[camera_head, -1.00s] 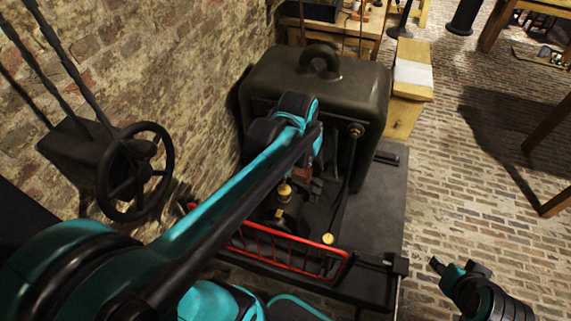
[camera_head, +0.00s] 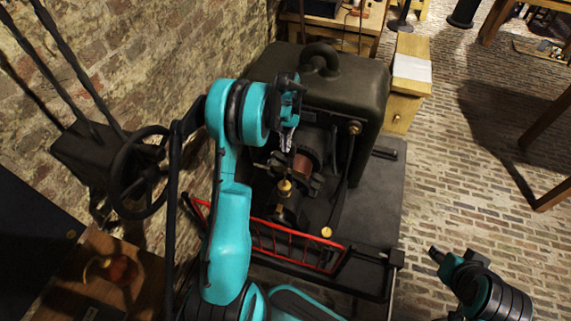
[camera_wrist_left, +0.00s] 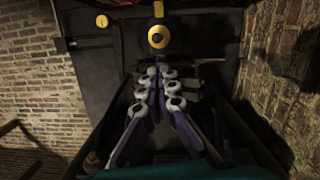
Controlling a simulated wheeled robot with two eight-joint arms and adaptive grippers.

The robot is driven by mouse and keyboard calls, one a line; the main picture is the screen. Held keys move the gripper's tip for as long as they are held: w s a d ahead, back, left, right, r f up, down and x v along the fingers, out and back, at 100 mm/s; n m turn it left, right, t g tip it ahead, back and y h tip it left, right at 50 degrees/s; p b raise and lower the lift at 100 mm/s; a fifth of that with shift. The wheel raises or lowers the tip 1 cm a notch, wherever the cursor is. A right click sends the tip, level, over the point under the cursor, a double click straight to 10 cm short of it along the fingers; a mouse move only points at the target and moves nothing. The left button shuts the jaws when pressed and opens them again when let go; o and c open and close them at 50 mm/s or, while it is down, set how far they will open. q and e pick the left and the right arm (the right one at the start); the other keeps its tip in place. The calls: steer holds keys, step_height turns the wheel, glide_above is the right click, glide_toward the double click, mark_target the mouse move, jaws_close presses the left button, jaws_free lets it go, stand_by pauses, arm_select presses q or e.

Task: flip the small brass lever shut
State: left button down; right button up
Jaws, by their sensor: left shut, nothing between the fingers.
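A dark machine (camera_head: 345,100) with a looped top stands against the brick wall. On its open front are a small upright brass part (camera_head: 285,187) and a round yellow-topped part (camera_head: 326,232). I cannot tell which brass piece is the lever, or its position. My left gripper (camera_head: 287,143) is over the machine's front, above and behind the upright brass part. In the left wrist view its pale-padded fingers (camera_wrist_left: 159,88) are together and hold nothing. A round brass piece (camera_wrist_left: 158,37) shows beyond the fingertips, apart from them. My right gripper (camera_head: 437,257) is low at the right, away from the machine; its fingers are unclear.
A red guard rail (camera_head: 297,249) runs along the machine's near side. A dark handwheel (camera_head: 140,180) is on the left near the wall. A wooden cabinet (camera_head: 403,105) stands behind on the right. The brick floor (camera_head: 450,190) to the right is open.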

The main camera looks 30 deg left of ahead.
arm_select(q)
step_height(320, 180, down, 10)
steer(key=s+b, duration=0.1)
steer(key=b, duration=0.2)
steer(key=shift+s+d+b, duration=0.2)
steer(key=shift+d+b, duration=0.1)
steer(key=shift+d, duration=0.1)
